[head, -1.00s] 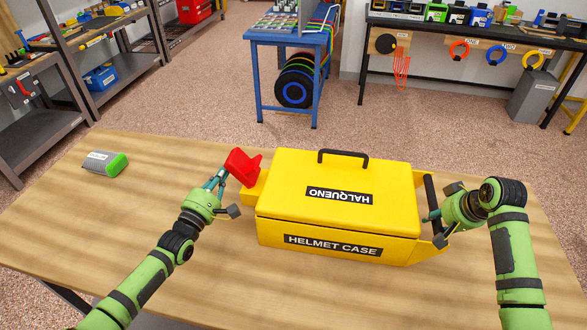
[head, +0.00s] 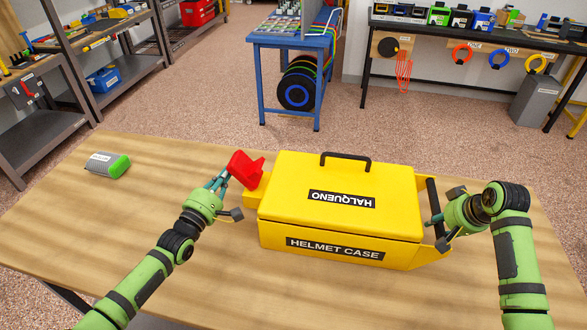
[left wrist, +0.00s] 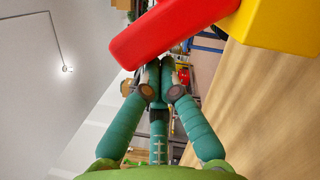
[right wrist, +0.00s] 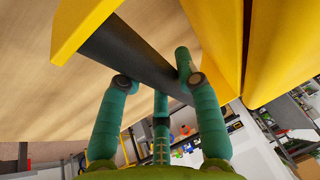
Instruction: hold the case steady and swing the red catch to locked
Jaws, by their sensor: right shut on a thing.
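The yellow helmet case (head: 395,205) sits on the wooden table with its lid down. The red catch (head: 244,168) sticks up, tilted, from a yellow bracket at the case's left end. It also shows large in the left wrist view (left wrist: 165,35). My left gripper (head: 221,178) is at the near left side of the catch. Its fingertips look drawn together, with nothing seen between them. The catch partly hides the tips, so contact is unclear. My right gripper (head: 436,219) is shut on the black side handle (right wrist: 135,60) at the case's right end.
A grey and green object (head: 108,165) lies at the table's left. A black carrying handle (head: 345,160) stands up on the lid. Shelves, a blue bench and a dark workbench stand beyond.

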